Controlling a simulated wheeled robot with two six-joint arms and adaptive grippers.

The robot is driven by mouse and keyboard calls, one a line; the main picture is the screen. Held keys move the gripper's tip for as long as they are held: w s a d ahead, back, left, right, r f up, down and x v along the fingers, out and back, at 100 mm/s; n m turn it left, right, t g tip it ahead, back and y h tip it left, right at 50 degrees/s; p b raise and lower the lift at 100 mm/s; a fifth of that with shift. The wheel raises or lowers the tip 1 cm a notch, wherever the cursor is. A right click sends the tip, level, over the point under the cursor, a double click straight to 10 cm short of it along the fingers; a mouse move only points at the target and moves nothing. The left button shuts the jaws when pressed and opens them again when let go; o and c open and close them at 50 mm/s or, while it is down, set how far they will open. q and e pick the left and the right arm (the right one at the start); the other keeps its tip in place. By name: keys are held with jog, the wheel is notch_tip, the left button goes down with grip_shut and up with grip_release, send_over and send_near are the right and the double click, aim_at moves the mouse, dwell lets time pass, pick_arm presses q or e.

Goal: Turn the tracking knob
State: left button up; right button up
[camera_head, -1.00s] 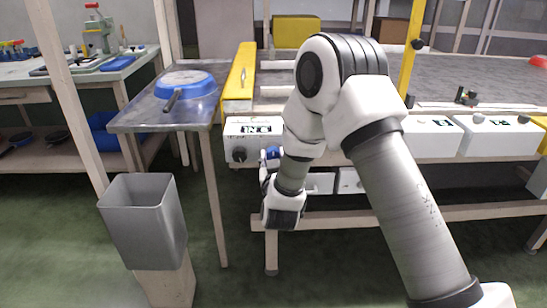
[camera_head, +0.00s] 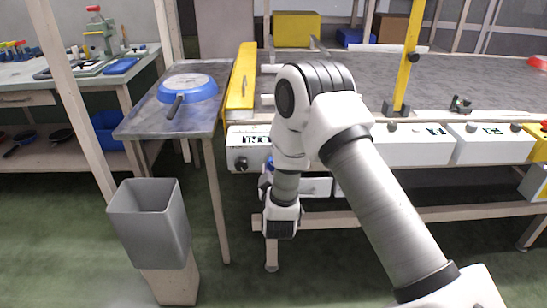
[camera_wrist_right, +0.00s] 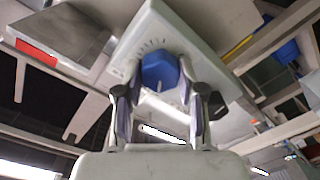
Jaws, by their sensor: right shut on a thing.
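The blue tracking knob (camera_wrist_right: 160,72) sits on the face of a white control box (camera_wrist_right: 168,30), with a ring of scale marks beside it in the right wrist view. My right gripper (camera_wrist_right: 161,84) has its two fingers on either side of the knob and is shut on it. In the head view the knob (camera_head: 269,163) shows as a small blue patch beside my right gripper (camera_head: 266,180), at the front of the control box (camera_head: 249,136). My wrist and arm hide part of the box and most of the fingers. My left gripper is out of view.
A black knob (camera_head: 241,165) is on the same box, left of my gripper. A steel side table (camera_head: 150,122) holds a blue pan (camera_head: 190,88). A grey bin (camera_head: 150,225) stands at front left. The conveyor (camera_head: 455,80) runs to the right, with more white boxes (camera_head: 485,143) along its front.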

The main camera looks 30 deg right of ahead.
jog(key=shift+n+p, duration=4.4)
jog(key=shift+n, duration=1)
jog(key=o, duration=1.1)
jog(key=shift+o, duration=0.2)
